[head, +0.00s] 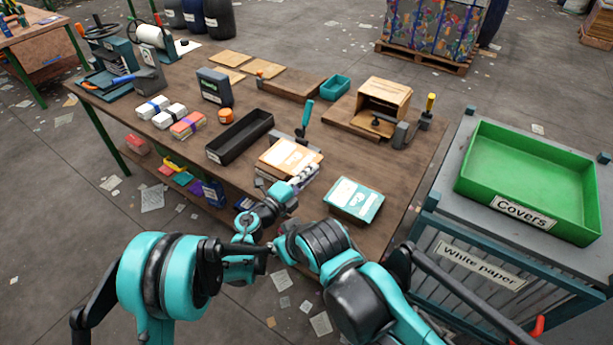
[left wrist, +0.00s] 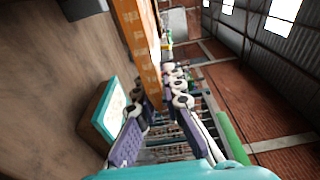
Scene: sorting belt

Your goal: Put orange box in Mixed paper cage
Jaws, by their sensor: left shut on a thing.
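The orange box (head: 289,154) has an orange-tan top with a white label and sits near the front middle of the table. It also shows in the left wrist view as an orange side with white print (left wrist: 132,28), between the fingers. My left gripper (head: 303,177) is at its front right edge, shut on it. In the left wrist view, the gripper's purple pads (left wrist: 160,108) lie on either side of the box's lower end. I cannot tell whether the box touches the table. My right gripper is not in view. No cage labelled Mixed paper is readable.
A teal-covered book (head: 354,199) lies right of the box, and a black tray (head: 240,137) lies to its left. A cage labelled White paper (head: 480,265) stands right of the table, with a green Covers tray (head: 525,165) above it. A wooden box (head: 384,100) is behind.

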